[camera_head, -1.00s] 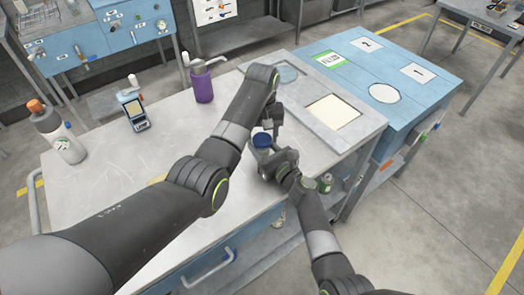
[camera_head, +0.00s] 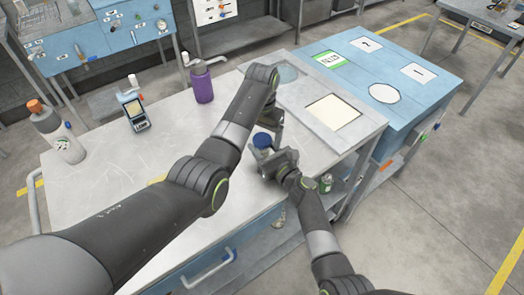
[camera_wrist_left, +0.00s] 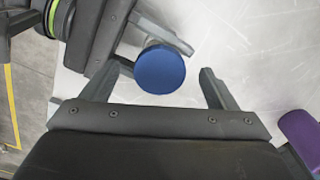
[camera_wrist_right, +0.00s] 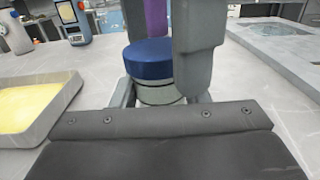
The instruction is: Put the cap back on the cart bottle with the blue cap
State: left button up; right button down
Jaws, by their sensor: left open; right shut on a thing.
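The bottle with the blue cap (camera_head: 262,141) stands near the right front of the cart top (camera_head: 110,200). The round blue cap (camera_wrist_right: 148,60) sits on top of the grey bottle body (camera_wrist_right: 158,93) and looks level; whether it is threaded on cannot be told. My right gripper (camera_head: 272,160) is shut on the bottle body below the cap. My left gripper (camera_head: 268,126) is open just above the cap. In the left wrist view the cap (camera_wrist_left: 160,69) shows between and slightly beyond the left fingertips (camera_wrist_left: 166,78). One left finger partly hides the cap in the right wrist view.
A purple bottle (camera_head: 202,88), a small blue device (camera_head: 134,112) and a grey bottle with an orange top (camera_head: 60,137) stand toward the back and left. A yellow-filled tray (camera_wrist_right: 35,110) lies near the right gripper. A blue cabinet (camera_head: 420,100) stands at right.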

pick_arm(q)
notch_tip(320, 180, up, 8)
jog(key=shift+f, duration=0.25)
pick_arm(e)
jog(key=c, duration=0.7)
grip_release()
jog(key=shift+c, duration=0.2)
jog(key=shift+s+d, duration=0.1)
pick_arm(q)
jog(key=shift+r, duration=0.1)
pick_arm(e)
jog(key=shift+s+d, duration=0.2)
jog(key=shift+s, duration=0.05)
pick_arm(q)
jog(key=shift+f, duration=0.3)
pick_arm(e)
jog(key=v, duration=1.6)
jog(key=shift+s+d, duration=0.15)
jog(key=shift+s, duration=0.05)
